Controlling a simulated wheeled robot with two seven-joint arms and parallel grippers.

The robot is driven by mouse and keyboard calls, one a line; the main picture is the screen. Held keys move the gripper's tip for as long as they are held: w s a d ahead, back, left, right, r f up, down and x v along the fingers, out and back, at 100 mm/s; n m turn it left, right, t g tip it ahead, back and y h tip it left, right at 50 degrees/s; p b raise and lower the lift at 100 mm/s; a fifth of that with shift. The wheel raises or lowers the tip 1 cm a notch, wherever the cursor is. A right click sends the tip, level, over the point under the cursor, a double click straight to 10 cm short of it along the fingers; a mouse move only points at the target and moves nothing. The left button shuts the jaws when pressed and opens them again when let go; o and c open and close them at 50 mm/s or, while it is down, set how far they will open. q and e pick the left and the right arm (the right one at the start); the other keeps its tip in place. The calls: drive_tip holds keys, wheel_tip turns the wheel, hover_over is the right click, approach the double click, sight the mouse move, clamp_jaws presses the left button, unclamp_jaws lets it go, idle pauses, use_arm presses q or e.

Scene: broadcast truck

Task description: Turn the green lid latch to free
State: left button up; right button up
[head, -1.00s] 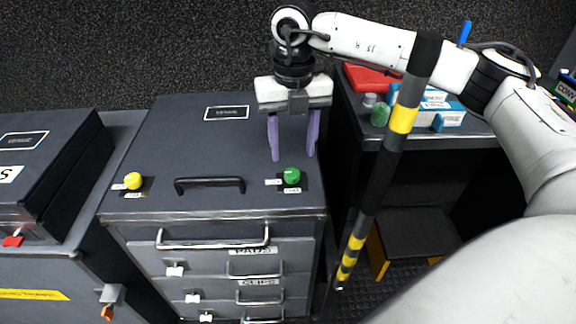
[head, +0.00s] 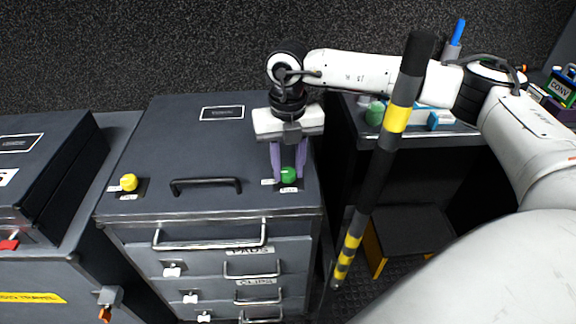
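The green lid latch (head: 288,174) is a round green knob on a dark plate at the front right of the grey case lid (head: 170,135). My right gripper (head: 288,180) points down at it, with one purple finger on each side of the knob. The fingers are closer together than before and sit at or very near its sides; I cannot tell whether they touch it. My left gripper is not in the head view.
A yellow knob (head: 129,182) sits at the lid's front left, with a black handle (head: 206,186) between the knobs. A side table (head: 440,136) holds small items.

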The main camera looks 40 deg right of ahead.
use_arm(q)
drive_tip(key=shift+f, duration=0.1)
use_arm(e)
drive_tip(key=shift+n, duration=0.3)
drive_tip(key=shift+n+b, duration=0.3)
drive_tip(key=shift+n, duration=0.6)
drive_tip(key=n, duration=0.2)
drive_tip(key=shift+n+b, duration=0.3)
drive_tip(key=shift+n, duration=0.1)
drive_tip(key=n, duration=0.3)
drive_tip(key=shift+n+b, duration=0.3)
drive_tip(key=shift+b, duration=0.05)
drive_tip(key=n, duration=0.2)
drive_tip(key=shift+n, duration=0.3)
drive_tip(key=n+b, duration=0.1)
drive_tip(key=n, duration=0.2)
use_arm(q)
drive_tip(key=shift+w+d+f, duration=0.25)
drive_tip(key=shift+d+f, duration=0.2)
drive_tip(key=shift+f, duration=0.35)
use_arm(e)
drive_tip(key=shift+n, duration=1.1)
